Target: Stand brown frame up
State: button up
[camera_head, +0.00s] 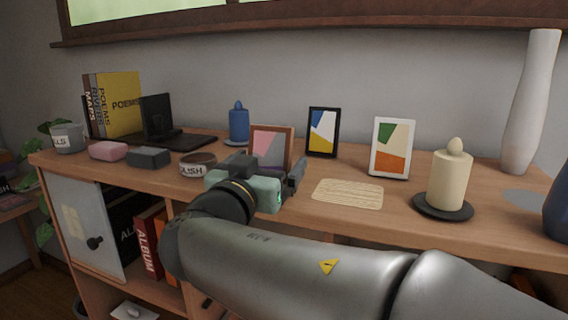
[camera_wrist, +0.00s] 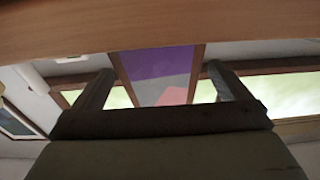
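The brown frame (camera_head: 271,142) stands upright on the wooden cabinet top, with a pink, purple and grey picture. Its lower part is hidden behind my gripper (camera_head: 268,170). In the wrist view, the brown frame (camera_wrist: 160,72) shows between the two fingers of my gripper (camera_wrist: 162,72), which are spread apart. The fingers lie on either side of it with small gaps, and I see no clear grip. I cannot tell how deep the frame sits between them.
The cabinet top (camera_head: 400,218) also holds a black frame (camera_head: 322,132), a white frame (camera_head: 391,148), a cream candle (camera_head: 449,180), a woven mat (camera_head: 348,193), a dish (camera_head: 198,165) and a blue candle (camera_head: 239,125). A tall white vase (camera_head: 530,105) stands at the right.

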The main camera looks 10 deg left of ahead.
jog(key=shift+s, duration=0.1)
jog(key=b+v, duration=0.3)
jog(key=v, duration=1.4)
jog(key=w+d+f+n+g+h+p, duration=0.1)
jog(key=w+d+f+g+p, duration=0.1)
jog(key=d+f+g, duration=0.3)
jog(key=w+d+f+n+g+h+p, duration=0.1)
jog(key=w+d+f+g+h+p, duration=0.15)
jog(key=d, duration=0.55)
jog(key=w+d+f+g+h+p, duration=0.1)
jog(key=w+d+f+g+p, duration=0.1)
jog(key=d+f+g, duration=0.3)
jog(key=s+d+f+g+y+p, duration=0.6)
jog(key=s+d+f+y+p, duration=0.1)
jog(key=d, duration=0.4)
notch_tip(320, 180, down, 2)
jog(key=s+y, duration=0.1)
jog(key=s, duration=0.1)
jog(key=shift+s, duration=0.35)
jog(key=shift+d+f, duration=0.1)
